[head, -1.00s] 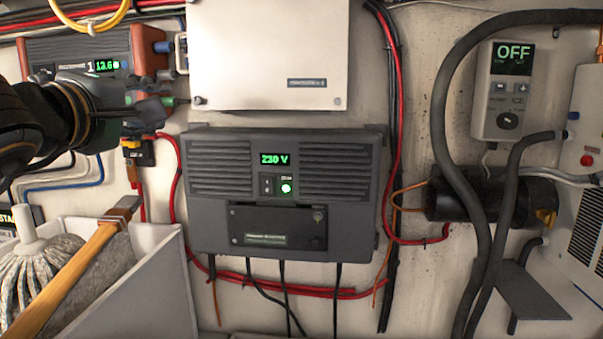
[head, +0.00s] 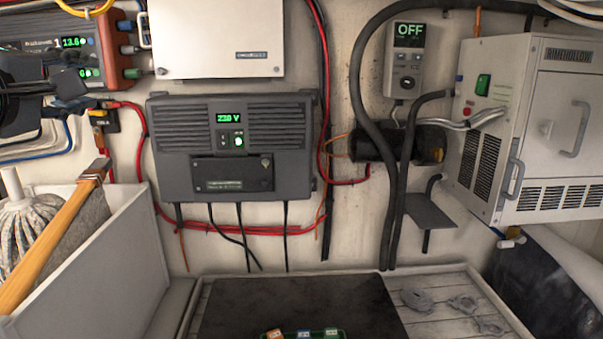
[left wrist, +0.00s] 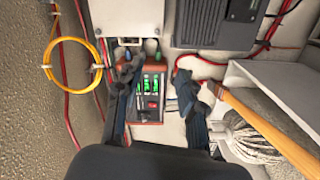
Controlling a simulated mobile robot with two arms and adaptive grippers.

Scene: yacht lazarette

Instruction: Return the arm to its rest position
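My left gripper (head: 62,92) is at the left edge of the head view, in front of the lower left of the red-ended charger unit (head: 118,45). In the left wrist view, its two dark fingers (left wrist: 160,88) stand apart with nothing held between them. The charger unit (left wrist: 150,88), with lit green displays, shows behind the gap. Most of my left arm is cut off by the picture edge. My right gripper is not in view.
A grey inverter (head: 232,148) reads 230 V on the wall. A bin (head: 125,225) holding a mop (head: 35,235) and a wooden-handled tool (head: 55,235) stands below left. A yellow cable loop (left wrist: 75,65) hangs nearby. A dark mat (head: 300,305) lies on the bench. The white cabinet (head: 530,130) is right.

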